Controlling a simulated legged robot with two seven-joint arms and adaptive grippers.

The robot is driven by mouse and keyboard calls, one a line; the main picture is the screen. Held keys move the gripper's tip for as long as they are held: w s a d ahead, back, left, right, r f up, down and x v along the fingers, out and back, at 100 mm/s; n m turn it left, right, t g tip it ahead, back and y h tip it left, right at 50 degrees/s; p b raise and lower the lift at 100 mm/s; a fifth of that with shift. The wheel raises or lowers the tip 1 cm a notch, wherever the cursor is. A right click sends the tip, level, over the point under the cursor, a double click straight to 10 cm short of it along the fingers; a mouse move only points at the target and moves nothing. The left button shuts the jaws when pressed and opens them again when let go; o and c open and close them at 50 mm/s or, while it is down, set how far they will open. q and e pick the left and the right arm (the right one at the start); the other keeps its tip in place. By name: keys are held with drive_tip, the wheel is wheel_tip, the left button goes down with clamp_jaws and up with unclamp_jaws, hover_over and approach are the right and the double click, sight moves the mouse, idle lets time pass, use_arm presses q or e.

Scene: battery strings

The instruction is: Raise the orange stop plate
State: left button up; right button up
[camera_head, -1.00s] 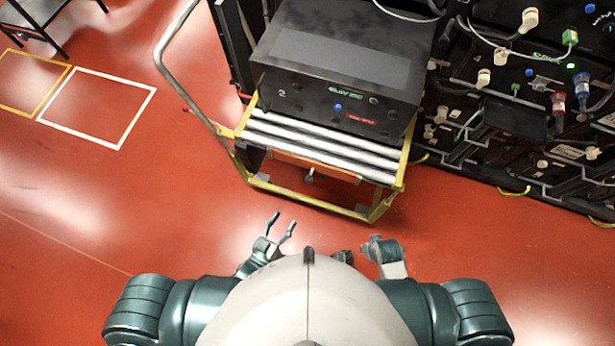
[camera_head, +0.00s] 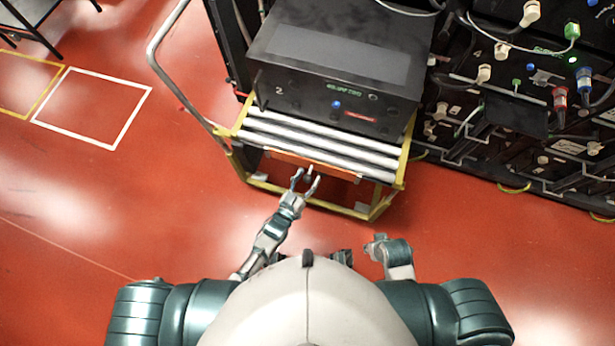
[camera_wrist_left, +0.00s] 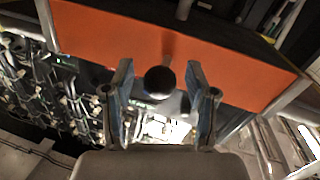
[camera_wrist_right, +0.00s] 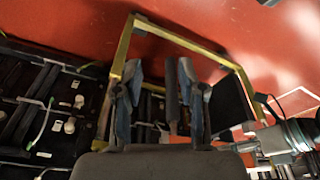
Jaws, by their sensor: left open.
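The orange stop plate (camera_head: 338,173) shows as a narrow strip below the white rollers at the front of the yellow-framed cart. In the left wrist view the plate (camera_wrist_left: 100,35) is a broad orange panel with a dark round knob (camera_wrist_left: 159,82) on a short stem before it. My left gripper (camera_head: 307,178) is open at the cart's front. Its fingertips (camera_wrist_left: 158,68) stand on either side of the knob, with gaps between; I cannot tell whether they touch it. My right gripper (camera_head: 375,242) is away from the plate, near my body. Its fingers (camera_wrist_right: 160,70) are apart and empty.
A black battery unit (camera_head: 335,90) marked 2 rests on the rollers (camera_head: 320,146). A rack (camera_head: 520,100) with cables and plugs stands at the right. The cart's grey handle (camera_head: 160,75) curves out at the left. The red floor in front is clear.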

sight(307, 177)
use_arm(q)
clamp_jaws()
drive_tip(key=shift+r, duration=0.15)
wheel_tip(307, 177, up, 5)
drive_tip(key=p, duration=0.5)
drive_tip(key=shift+w+r, duration=0.1)
drive_tip(key=shift+r, duration=0.1)
drive_tip(key=shift+w+r, duration=0.1)
use_arm(e)
wheel_tip(307, 177, down, 14)
drive_tip(key=s, duration=0.1)
drive_tip(key=shift+s+g, duration=0.2)
drive_tip(key=shift+g, duration=0.1)
use_arm(q)
unclamp_jaws()
use_arm(e)
drive_tip(key=shift+a, duration=0.1)
use_arm(q)
drive_tip(key=shift+f, duration=0.2)
